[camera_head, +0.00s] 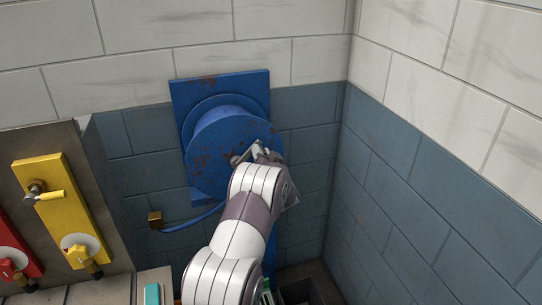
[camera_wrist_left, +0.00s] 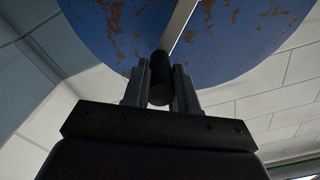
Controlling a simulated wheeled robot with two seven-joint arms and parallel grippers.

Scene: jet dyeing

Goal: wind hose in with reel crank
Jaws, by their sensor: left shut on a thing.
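The blue hose reel (camera_head: 212,150), with rust spots on its round face, is mounted on a blue back plate (camera_head: 188,97) on the wall. In the left wrist view the reel face (camera_wrist_left: 110,30) fills the top. My left gripper (camera_head: 262,152) is at the right part of the reel face. In the left wrist view my left gripper (camera_wrist_left: 161,88) is shut on the dark crank handle (camera_wrist_left: 160,68), with a light crank arm (camera_wrist_left: 179,26) running up from it. A blue hose (camera_head: 190,223) runs from the reel's underside to a brass end (camera_head: 155,220). My right gripper is not in view.
A yellow panel (camera_head: 52,180) with a handle and valve stands at the left, beside a red panel (camera_head: 12,235). The tiled side wall (camera_head: 430,190) closes in on the right. A dark bin (camera_head: 300,292) is below the reel.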

